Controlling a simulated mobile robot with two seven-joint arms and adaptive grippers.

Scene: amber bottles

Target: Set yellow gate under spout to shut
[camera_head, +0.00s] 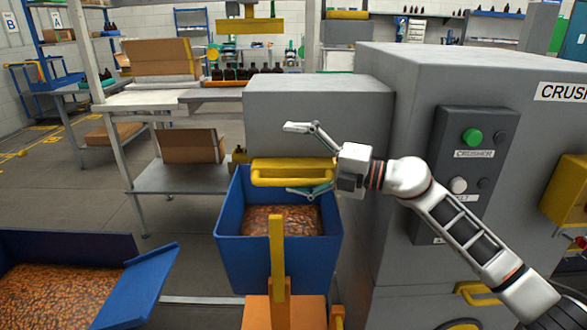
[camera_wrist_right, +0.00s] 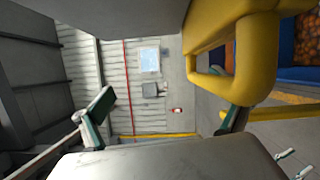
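The yellow gate (camera_head: 291,165) is at the lower front edge of the grey spout housing (camera_head: 317,120), above the blue bin. Its looped handle sticks out at the front; in the wrist view the yellow handle (camera_wrist_right: 230,65) fills the upper right. How far the gate stands out is hard to tell. My right gripper (camera_head: 304,159) is open beside the gate, one finger above it and one at its lower edge. In the wrist view the lower finger overlaps the handle loop; contact is unclear. Two small green-and-white fingertips, apparently my left gripper (camera_wrist_right: 294,163), show apart at the lower right.
The blue bin (camera_head: 230,250) of orange-brown pieces stands under the spout, with a yellow post (camera_head: 277,255) before it. Another blue container (camera_head: 140,290) is at the lower left. The crusher cabinet (camera_head: 400,90) rises to the right. A shelf table (camera_head: 180,180) stands behind left.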

